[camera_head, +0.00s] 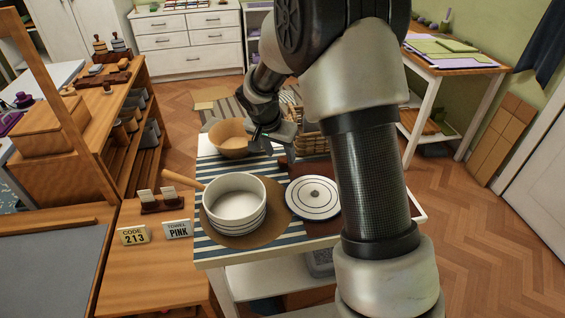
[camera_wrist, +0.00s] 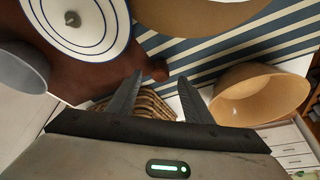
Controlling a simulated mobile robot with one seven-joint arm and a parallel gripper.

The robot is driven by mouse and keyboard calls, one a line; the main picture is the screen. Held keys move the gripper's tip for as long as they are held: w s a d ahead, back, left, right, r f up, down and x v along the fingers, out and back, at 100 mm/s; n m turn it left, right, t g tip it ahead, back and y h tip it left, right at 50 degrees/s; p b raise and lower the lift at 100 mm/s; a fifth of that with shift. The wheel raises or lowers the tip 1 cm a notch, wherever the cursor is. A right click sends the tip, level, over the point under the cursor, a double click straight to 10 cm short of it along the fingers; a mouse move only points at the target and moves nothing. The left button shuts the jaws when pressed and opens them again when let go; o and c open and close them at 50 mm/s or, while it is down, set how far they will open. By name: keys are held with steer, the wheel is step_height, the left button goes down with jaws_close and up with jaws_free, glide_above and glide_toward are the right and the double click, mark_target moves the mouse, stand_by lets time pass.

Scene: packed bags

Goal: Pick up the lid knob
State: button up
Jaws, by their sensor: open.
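A round white lid (camera_head: 313,198) with dark blue rings lies flat to the right of the white pot in the head view. Its small grey knob (camera_head: 314,194) stands at its centre. In the wrist view the lid (camera_wrist: 92,40) is at the upper left, lying on a brown board, with its knob (camera_wrist: 72,19) showing. My gripper (camera_head: 268,148) is above the far part of the table, beyond the lid and beside the wooden bowl. In the wrist view my gripper's two fingers (camera_wrist: 160,88) are spread apart with nothing between them, away from the knob.
The white pot (camera_head: 234,205) with a wooden handle stands on a round brown mat at the left. A wooden bowl (camera_head: 230,139) and a wicker basket (camera_head: 312,144) stand at the back of the table. A grey bowl (camera_wrist: 22,68) shows at the left in the wrist view.

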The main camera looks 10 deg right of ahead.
mark_target(281, 160)
steer(key=shift+x, duration=1.4)
steer(key=c, duration=1.1)
step_height(281, 160, up, 10)
steer(key=p, duration=0.1)
